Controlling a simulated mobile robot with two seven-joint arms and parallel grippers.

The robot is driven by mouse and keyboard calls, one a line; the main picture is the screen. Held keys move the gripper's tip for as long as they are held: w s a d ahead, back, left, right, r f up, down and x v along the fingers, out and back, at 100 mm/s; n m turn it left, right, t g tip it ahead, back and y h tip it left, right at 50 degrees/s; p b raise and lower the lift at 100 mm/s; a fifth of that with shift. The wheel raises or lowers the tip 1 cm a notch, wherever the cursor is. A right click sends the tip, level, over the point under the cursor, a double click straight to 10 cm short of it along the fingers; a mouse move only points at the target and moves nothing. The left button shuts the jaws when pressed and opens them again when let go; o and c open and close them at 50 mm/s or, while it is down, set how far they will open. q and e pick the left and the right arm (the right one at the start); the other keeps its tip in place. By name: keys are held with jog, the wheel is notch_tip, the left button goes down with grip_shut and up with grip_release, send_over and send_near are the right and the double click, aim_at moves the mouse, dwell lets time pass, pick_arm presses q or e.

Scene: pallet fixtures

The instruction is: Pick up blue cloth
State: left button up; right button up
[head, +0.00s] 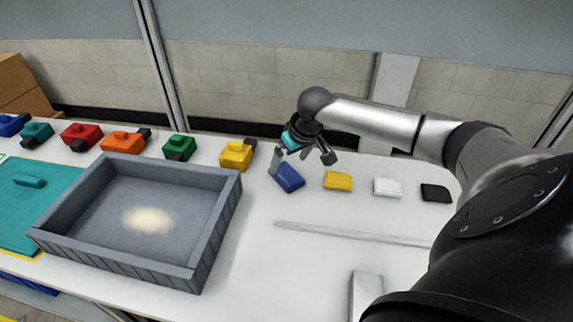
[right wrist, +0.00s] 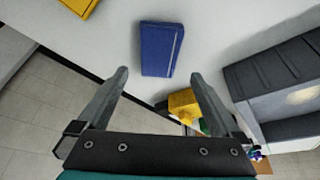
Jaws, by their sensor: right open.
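The blue cloth (head: 290,177) is a small folded pad on the white table, right of the grey tray. In the right wrist view the blue cloth (right wrist: 161,50) lies flat beyond the fingertips, roughly centred between them. My right gripper (head: 301,160) is open and empty, just above and behind the cloth in the head view. Its two fingers spread wide in the right wrist view (right wrist: 160,75). One finger overlaps the cloth's left edge in the head view; I cannot tell whether it touches. My left gripper is not in view.
Yellow (head: 338,181), white (head: 387,187) and black (head: 435,192) cloths lie in a row to the right. A grey tray (head: 211,236) stands left. Several coloured blocks line the table's back edge, including a yellow one (head: 236,155). The table (head: 280,265) is mostly clear in front.

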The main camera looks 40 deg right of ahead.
aim_at(285, 172)
jog(key=b+x, duration=0.1)
jog(key=x, duration=0.4)
jog(key=shift+w+d+f+b, duration=0.1)
jog(key=shift+f+b, duration=0.1)
jog(key=shift+b, duration=0.15)
jog(key=shift+f+p, duration=0.3)
jog(key=shift+p, duration=0.1)
dwell(0.4)
jog(key=c, duration=1.4)
jog(key=shift+r, duration=0.1)
jog(key=shift+r+b, duration=0.15)
jog(key=shift+b, duration=0.35)
notch_tip(285, 172, up, 20)
jog(key=p, duration=0.4)
